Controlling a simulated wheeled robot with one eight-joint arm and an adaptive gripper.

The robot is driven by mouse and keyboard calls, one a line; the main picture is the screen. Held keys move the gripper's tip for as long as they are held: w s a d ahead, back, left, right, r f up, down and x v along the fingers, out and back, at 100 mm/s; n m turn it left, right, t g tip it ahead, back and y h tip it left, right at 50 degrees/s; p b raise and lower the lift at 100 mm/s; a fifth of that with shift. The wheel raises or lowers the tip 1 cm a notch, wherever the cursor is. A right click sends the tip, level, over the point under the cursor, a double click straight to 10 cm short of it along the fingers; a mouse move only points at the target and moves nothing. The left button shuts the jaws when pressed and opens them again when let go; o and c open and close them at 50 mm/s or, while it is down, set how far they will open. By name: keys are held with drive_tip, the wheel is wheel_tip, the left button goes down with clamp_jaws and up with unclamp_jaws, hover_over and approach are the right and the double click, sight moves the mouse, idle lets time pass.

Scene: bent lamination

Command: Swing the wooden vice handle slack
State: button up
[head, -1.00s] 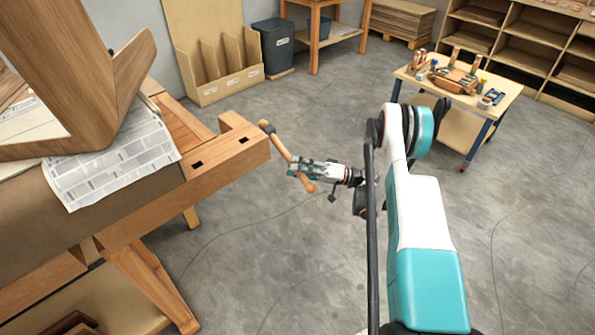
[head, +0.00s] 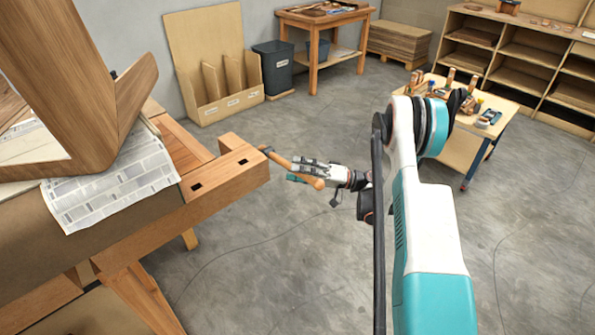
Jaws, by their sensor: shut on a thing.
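The wooden vice handle (head: 280,159) is a round bar with a rounded knob at its near end. It runs through a dark fitting (head: 266,150) at the right end of the wooden bench vice (head: 228,172). It slants down to the right. My gripper (head: 308,171) reaches in from the right and is shut on the handle near its lower right end. The fingers cover part of the bar, and the knob shows just below them.
A large bent wooden piece (head: 90,85) and a patterned sheet (head: 110,185) rest on the bench at left. A cart (head: 462,150) with tools stands behind my arm. Shelving (head: 520,60) lines the back right. The grey floor around the handle is clear.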

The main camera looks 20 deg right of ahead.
drive_tip(key=shift+s+d+r, duration=0.55)
drive_tip(key=shift+s+d, duration=0.6)
drive_tip(key=shift+d, duration=1.2)
drive_tip(key=shift+s+d+r, duration=0.5)
drive_tip(key=shift+s+d, duration=0.6)
drive_tip(key=shift+d, duration=1.2)
drive_tip(key=shift+s+d+r, duration=0.55)
drive_tip(key=shift+s+d, duration=0.6)
drive_tip(key=shift+d, duration=1.2)
